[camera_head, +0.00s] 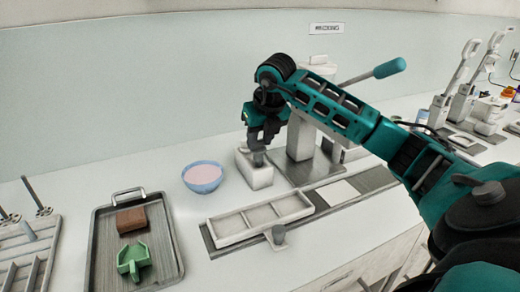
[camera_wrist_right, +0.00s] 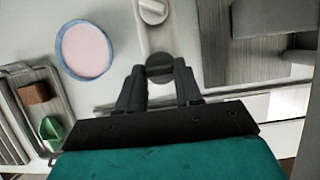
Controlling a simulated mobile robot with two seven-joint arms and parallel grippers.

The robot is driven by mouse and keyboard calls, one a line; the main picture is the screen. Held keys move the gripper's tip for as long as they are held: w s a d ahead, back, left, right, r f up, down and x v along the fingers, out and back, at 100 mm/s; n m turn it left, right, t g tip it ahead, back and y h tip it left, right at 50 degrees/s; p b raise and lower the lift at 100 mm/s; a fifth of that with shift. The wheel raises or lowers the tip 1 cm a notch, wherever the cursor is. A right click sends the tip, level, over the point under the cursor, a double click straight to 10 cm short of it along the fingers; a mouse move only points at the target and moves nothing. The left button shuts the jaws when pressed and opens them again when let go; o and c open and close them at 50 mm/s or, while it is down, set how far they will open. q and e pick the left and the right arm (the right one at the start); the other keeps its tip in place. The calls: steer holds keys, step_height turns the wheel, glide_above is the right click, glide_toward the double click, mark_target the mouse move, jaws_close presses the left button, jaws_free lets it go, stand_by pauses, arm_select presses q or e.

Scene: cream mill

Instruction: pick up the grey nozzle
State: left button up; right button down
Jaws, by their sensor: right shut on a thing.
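The grey nozzle (camera_wrist_right: 159,67) shows as a dark round end between my right fingertips in the right wrist view. In the head view a grey piece of the nozzle (camera_head: 258,158) shows below the fingers, at the top of a white block (camera_head: 258,178). My right gripper (camera_head: 256,143) is shut on the nozzle, pointing down over the block; in the right wrist view both fingers (camera_wrist_right: 159,83) flank it. Whether the nozzle still touches the block is hard to tell. My left gripper is not in view.
A blue bowl (camera_head: 203,188) of pink cream stands left of the block. A metal tray (camera_head: 168,262) holds a brown block and a green piece. A white divided tray (camera_head: 226,232) lies in front. A white press machine (camera_head: 300,138) with a teal-handled lever stands behind right.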

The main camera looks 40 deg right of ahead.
mark_target(260, 150)
step_height(260, 150, up, 16)
steer(key=p, duration=0.1)
steer(key=shift+f, duration=0.1)
stand_by(0.4)
